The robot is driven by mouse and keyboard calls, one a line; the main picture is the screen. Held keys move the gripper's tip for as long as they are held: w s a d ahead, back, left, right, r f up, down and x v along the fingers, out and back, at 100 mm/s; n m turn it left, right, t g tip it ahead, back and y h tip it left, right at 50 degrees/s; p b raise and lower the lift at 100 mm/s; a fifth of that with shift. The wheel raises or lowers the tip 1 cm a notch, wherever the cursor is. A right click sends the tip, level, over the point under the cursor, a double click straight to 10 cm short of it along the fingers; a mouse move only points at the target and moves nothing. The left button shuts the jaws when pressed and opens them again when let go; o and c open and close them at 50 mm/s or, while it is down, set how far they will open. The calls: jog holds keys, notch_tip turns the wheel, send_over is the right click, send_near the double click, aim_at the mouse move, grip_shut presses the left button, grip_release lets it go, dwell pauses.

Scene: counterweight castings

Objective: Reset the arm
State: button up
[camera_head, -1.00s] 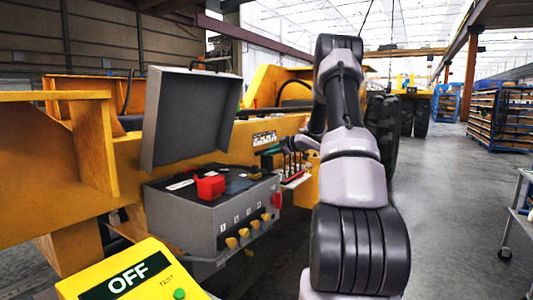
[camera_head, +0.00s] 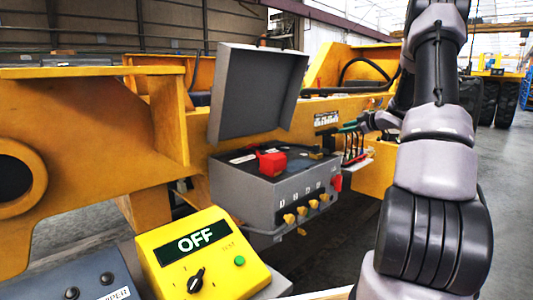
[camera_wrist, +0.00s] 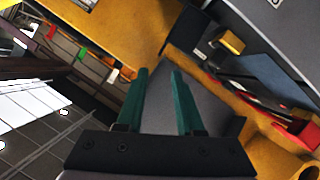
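My gripper (camera_wrist: 167,95) has two green fingers standing apart with nothing between them in the wrist view. Behind the gap lies a grey panel. In the head view my arm runs up the right side and bends back to the left. Its gripper end (camera_head: 352,127) is small and partly hidden there, close to the row of levers (camera_head: 353,153) beside the grey control box (camera_head: 247,200). I cannot tell whether it touches a lever. The box's lid (camera_head: 258,92) stands open. A red block (camera_head: 272,163) sits on the box top.
A yellow test unit (camera_head: 215,262) reading OFF stands in front, with a black knob and a green button. A grey panel with knobs (camera_head: 70,285) is at lower left. The yellow machine frame (camera_head: 85,140) fills the left. Open floor lies at right.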

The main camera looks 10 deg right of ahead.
jog(key=s+a+r+m+h, duration=0.1)
jog(key=a+r+m+h, duration=0.15)
jog(key=r, duration=0.35)
jog(key=s+a+r+m+h, duration=0.1)
jog(key=s+r+m+h, duration=0.15)
jog(key=r, duration=0.35)
jog(key=s+a+r+m+h, duration=0.35)
jog(key=s+a+r, duration=0.2)
jog(key=s, duration=0.35)
jog(key=s+a+f+m+g+y, duration=0.1)
jog(key=s+a+m+g+y, duration=0.1)
jog(key=s+a, duration=0.4)
jog(key=s+a+f+m+g+y, duration=0.1)
jog(key=s+a, duration=0.5)
jog(key=s, duration=0.7)
jog(key=s+a+f+m+g+y, duration=0.2)
jog(key=s+a, duration=0.4)
jog(key=s, duration=0.4)
jog(key=shift+s+f+m+g+y, duration=0.2)
jog(key=shift+f+m+g+y, duration=0.15)
jog(key=shift+f+m+g, duration=0.35)
